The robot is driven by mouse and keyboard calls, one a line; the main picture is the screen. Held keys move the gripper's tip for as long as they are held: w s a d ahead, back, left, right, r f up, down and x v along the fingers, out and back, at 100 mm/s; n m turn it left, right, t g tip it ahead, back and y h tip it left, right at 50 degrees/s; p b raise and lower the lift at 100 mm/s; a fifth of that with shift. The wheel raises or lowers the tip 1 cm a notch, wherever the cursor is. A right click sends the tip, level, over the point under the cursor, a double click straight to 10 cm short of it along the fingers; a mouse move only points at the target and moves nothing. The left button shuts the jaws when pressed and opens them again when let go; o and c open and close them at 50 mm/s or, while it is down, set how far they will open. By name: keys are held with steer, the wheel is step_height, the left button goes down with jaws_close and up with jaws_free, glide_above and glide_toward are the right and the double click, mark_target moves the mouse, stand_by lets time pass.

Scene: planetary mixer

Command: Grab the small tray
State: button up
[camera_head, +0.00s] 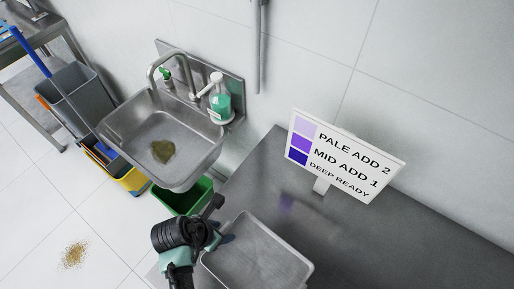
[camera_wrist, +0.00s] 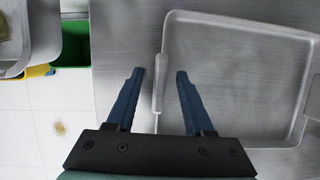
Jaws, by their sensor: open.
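The small tray (camera_head: 258,262) is a shallow grey metal tray with rounded corners. It lies on the steel table at the bottom middle of the head view. In the wrist view the tray (camera_wrist: 235,50) fills the right side, with its raised left rim standing between my fingers. My gripper (camera_wrist: 160,75) is open, one blue finger outside the tray's left edge and the other over its inside. The fingers look apart from the rim, and their height over it is hard to tell. In the head view my gripper (camera_head: 222,238) is at the tray's left edge, its fingertips partly hidden.
The steel table (camera_head: 400,245) is clear to the right. A sign (camera_head: 345,157) with purple colour swatches stands at its back. A sink (camera_head: 165,135) with a soap bottle (camera_head: 220,98) is at the left, above a green bin (camera_head: 183,197). A mop bucket (camera_head: 75,95) stands further left.

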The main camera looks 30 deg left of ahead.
jaws_close()
stand_by(1.3)
